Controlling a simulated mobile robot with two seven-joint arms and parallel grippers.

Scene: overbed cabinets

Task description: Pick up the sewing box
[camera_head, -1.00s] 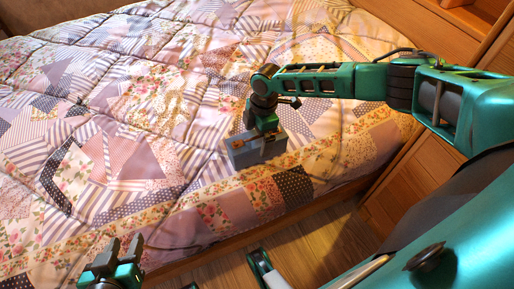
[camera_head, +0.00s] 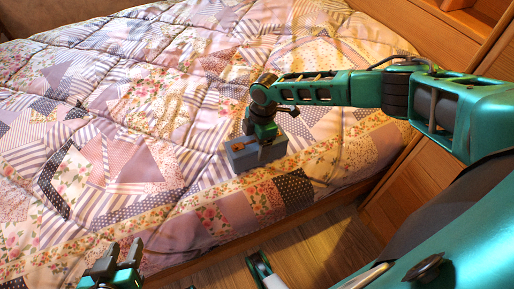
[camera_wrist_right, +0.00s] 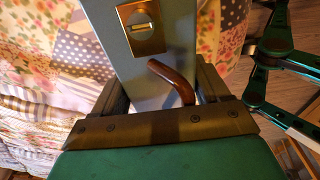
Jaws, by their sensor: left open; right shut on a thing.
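The sewing box (camera_head: 244,158) is a grey-blue box with a brass latch and a brown curved handle. It is on or just above the quilt near the bed's front edge; I cannot tell if it touches. My right gripper (camera_head: 265,146) is over its top, shut on it. In the right wrist view the box (camera_wrist_right: 136,75) lies between the two fingers (camera_wrist_right: 155,95), with the brass latch (camera_wrist_right: 143,28) and brown handle (camera_wrist_right: 174,80) showing. My left gripper (camera_head: 126,252) is open and empty at the bottom left, well away from the box.
The patchwork quilt (camera_head: 120,150) covers the bed and is otherwise clear. Wooden cabinets (camera_head: 405,190) stand at the right. The wooden floor (camera_head: 310,245) shows below the bed's front edge.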

